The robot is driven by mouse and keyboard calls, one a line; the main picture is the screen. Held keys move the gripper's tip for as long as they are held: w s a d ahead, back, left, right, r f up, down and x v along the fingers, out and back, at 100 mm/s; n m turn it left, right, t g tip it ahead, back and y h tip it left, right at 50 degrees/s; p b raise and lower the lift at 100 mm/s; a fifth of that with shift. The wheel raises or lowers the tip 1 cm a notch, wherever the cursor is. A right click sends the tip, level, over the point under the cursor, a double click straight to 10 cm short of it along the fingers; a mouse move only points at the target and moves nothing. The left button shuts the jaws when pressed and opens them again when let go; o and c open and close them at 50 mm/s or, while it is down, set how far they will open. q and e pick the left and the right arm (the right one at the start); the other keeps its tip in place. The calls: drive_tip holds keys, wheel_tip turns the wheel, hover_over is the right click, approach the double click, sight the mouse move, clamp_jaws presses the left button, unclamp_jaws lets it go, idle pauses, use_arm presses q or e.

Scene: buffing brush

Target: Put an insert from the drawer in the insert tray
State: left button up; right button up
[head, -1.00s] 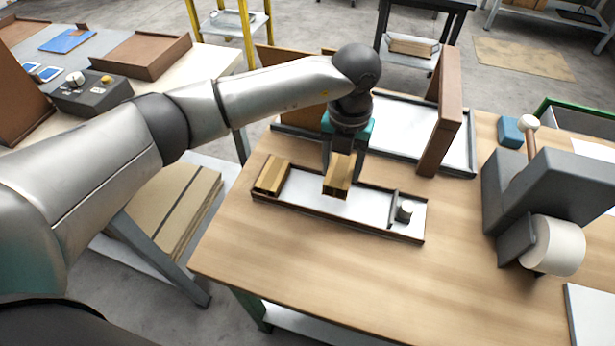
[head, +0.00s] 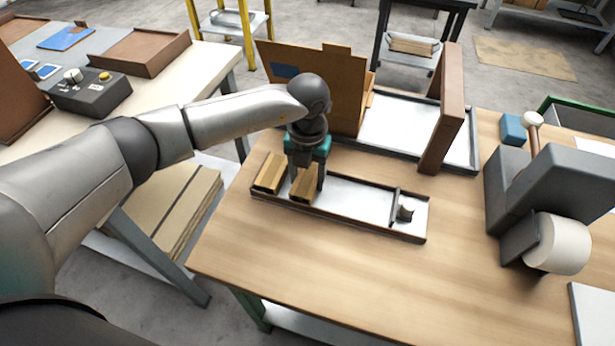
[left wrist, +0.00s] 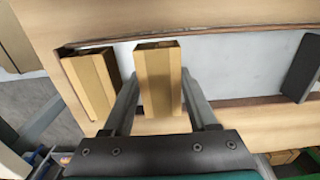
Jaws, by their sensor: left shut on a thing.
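The insert tray (head: 365,228) is a long, shallow tray with dark rims and a white floor on the wooden workbench. One tan folded insert (head: 269,172) lies in its left end; it also shows at the left in the left wrist view (left wrist: 92,84). My left gripper (head: 305,188) points down over the left part of the tray, shut on a second tan insert (left wrist: 158,80). This insert is right of the first, roughly parallel, with a small gap. I cannot tell whether it touches the tray floor. The drawer is not clearly visible. My right gripper is not in view.
A grey divider (head: 395,207) and a small metal piece (head: 406,213) occupy the tray's right end. Behind stand a cardboard panel (head: 345,85) and an upright brown board (head: 441,115). A grey machine with a white roller (head: 558,246) stands right. The front bench is clear.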

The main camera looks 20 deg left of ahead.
sight(308, 178)
use_arm(q)
drive_tip(key=shift+f, duration=0.1)
drive_tip(key=o, duration=1.3)
drive_tip(key=shift+r, duration=0.4)
wheel_tip(308, 178, up, 7)
drive_tip(key=shift+r+p, duration=0.1)
drive_tip(key=shift+p, duration=0.6)
